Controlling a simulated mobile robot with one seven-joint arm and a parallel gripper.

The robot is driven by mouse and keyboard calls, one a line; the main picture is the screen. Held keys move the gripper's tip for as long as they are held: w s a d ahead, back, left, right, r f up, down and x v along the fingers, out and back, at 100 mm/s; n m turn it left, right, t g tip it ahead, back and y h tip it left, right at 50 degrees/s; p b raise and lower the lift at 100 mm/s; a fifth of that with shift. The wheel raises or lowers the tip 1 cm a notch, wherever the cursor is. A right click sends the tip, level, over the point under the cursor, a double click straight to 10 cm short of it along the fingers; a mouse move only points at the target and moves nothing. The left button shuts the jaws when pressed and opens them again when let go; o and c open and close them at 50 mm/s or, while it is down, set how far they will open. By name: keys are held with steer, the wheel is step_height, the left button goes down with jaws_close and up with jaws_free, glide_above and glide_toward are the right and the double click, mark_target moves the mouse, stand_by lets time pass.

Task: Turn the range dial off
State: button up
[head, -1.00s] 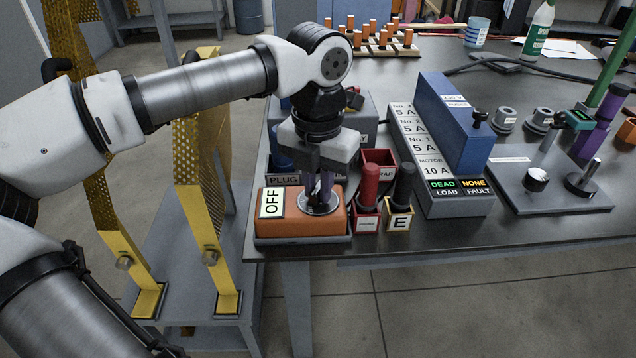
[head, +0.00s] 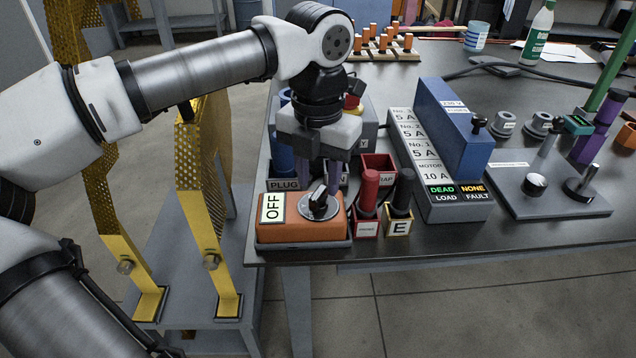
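The range dial (head: 318,202) is a black pointer knob on a round silver plate, on top of an orange box (head: 300,230). My gripper (head: 325,178) points down just above and behind the dial.
Red and black probes stand in small red (head: 366,220) and yellow-white (head: 398,222) holders right of the box. A "PLUG" bin (head: 284,184) lies behind. A grey fuse panel (head: 455,205) reads DEAD and NONE. Yellow perforated guards (head: 205,190) stand left of the table.

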mark_target(318, 192)
step_height(318, 192, up, 10)
steer(key=p, duration=0.2)
steer(key=shift+r, duration=0.25)
